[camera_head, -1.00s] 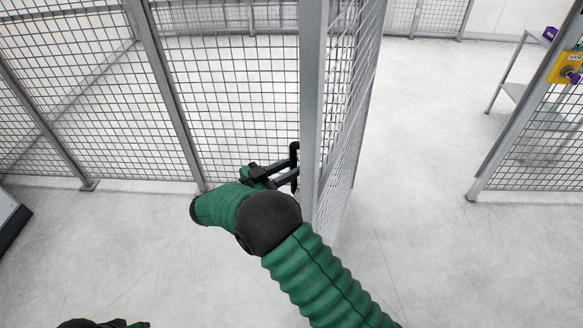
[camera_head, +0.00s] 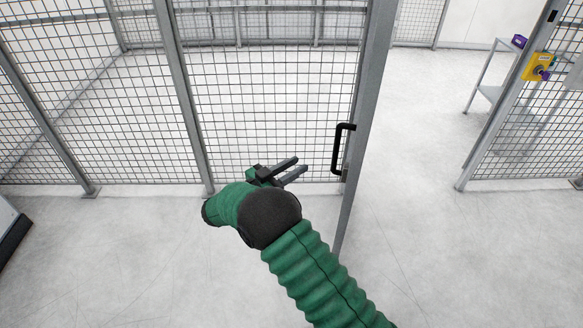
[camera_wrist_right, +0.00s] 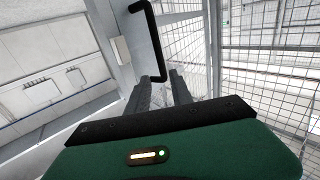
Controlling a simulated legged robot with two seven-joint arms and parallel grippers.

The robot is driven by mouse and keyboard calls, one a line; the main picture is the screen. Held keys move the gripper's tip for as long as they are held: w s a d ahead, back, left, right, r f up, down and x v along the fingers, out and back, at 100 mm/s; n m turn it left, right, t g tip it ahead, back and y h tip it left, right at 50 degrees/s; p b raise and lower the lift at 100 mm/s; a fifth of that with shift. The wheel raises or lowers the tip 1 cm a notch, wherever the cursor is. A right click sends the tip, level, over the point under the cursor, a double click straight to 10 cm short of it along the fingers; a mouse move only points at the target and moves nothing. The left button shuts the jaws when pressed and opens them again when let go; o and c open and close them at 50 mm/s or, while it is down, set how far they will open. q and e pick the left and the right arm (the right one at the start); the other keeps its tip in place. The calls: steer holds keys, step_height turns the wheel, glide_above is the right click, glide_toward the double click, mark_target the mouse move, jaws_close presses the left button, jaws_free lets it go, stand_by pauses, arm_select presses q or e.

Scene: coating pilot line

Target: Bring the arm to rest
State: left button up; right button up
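My right gripper (camera_head: 301,165) is open and empty, its two dark fingers spread, in the middle of the head view. It is just left of and a little below the black handle (camera_head: 340,150) on the grey post (camera_head: 366,120), with a gap between. In the right wrist view the fingers (camera_wrist_right: 162,87) point toward the handle (camera_wrist_right: 152,42), whose lower end shows close beyond the fingertips. My green right arm reaches in from the lower right. My left gripper is not in view.
Mesh fencing (camera_head: 120,100) stands left of and behind the gripper. Right of the post, a floor opening runs to another mesh panel (camera_head: 535,145) with a yellow switch box (camera_head: 537,66). A grey cart (camera_head: 490,94) stands behind it. The near floor (camera_head: 130,260) is clear.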

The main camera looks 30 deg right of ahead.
steer(key=w+a+r+n+t+y, duration=0.2)
steer(key=w+a+n+t+y, duration=0.1)
steer(key=w+n+t+y, duration=0.45)
steer(key=s+a+f+n+y, duration=0.4)
steer(key=s+a+y, duration=0.1)
steer(key=a+y, duration=0.3)
steer(key=s+a+f+n+g+y, duration=0.1)
steer(key=s+f+g, duration=0.3)
steer(key=s, duration=0.9)
steer(key=s+a+f+n+g+y, duration=0.1)
steer(key=s+f+n+g, duration=0.2)
steer(key=s, duration=1)
steer(key=shift+s+f+n+g, duration=0.25)
steer(key=shift+f+n+g, duration=0.1)
steer(key=shift+f, duration=0.4)
steer(key=shift+a, duration=0.1)
